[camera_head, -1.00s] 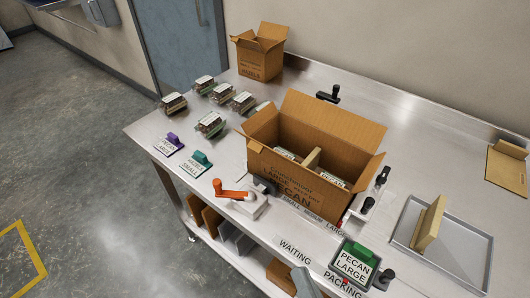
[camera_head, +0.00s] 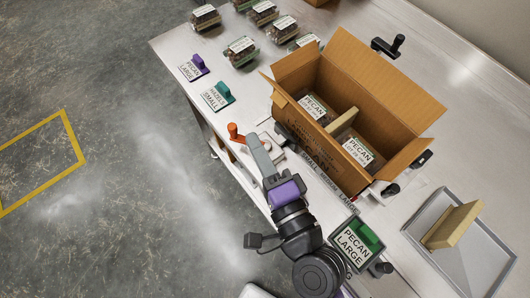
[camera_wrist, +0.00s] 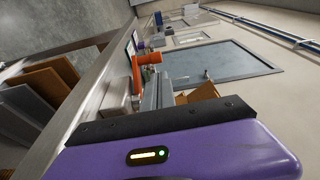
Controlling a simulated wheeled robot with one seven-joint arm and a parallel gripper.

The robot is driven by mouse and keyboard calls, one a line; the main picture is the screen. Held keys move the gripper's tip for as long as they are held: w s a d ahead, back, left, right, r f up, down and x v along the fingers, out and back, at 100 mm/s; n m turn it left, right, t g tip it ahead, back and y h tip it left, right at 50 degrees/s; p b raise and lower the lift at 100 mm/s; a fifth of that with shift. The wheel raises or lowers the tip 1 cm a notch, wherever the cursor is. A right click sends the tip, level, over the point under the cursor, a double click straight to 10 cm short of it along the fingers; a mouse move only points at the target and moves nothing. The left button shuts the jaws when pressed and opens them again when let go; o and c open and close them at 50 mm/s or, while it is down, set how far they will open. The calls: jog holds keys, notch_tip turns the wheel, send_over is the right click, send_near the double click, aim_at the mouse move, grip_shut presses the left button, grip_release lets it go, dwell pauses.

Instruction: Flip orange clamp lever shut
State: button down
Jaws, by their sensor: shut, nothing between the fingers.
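The orange clamp lever (camera_head: 236,133) is at the table's front edge, just left of the open carton. Most of it is hidden behind my gripper (camera_head: 254,143) in the head view. Its pale clamp base (camera_head: 270,138) shows in part beside the fingers. My gripper is shut and empty, its grey fingers reaching up close to the lever's orange knob. In the wrist view the orange lever (camera_wrist: 147,62) stands just beyond and left of my grey fingers (camera_wrist: 158,90). I cannot tell whether they touch.
The open carton (camera_head: 390,148) holds pecan packs and a divider close right of the clamp. Purple (camera_head: 195,68) and teal (camera_head: 218,96) label stands are to the left, clamshells (camera_head: 241,52) behind.

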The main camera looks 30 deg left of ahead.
jog(key=shift+p+x, duration=0.4)
jog(key=shift+x, duration=1.75)
jog(key=shift+s+d+b, duration=0.15)
jog(key=shift+s+d, duration=0.05)
jog(key=shift+s, duration=0.35)
jog(key=shift+s+d+b, duration=0.15)
jog(key=shift+s+d, duration=0.05)
jog(key=shift+s, duration=0.3)
jog(key=shift+d, duration=0.1)
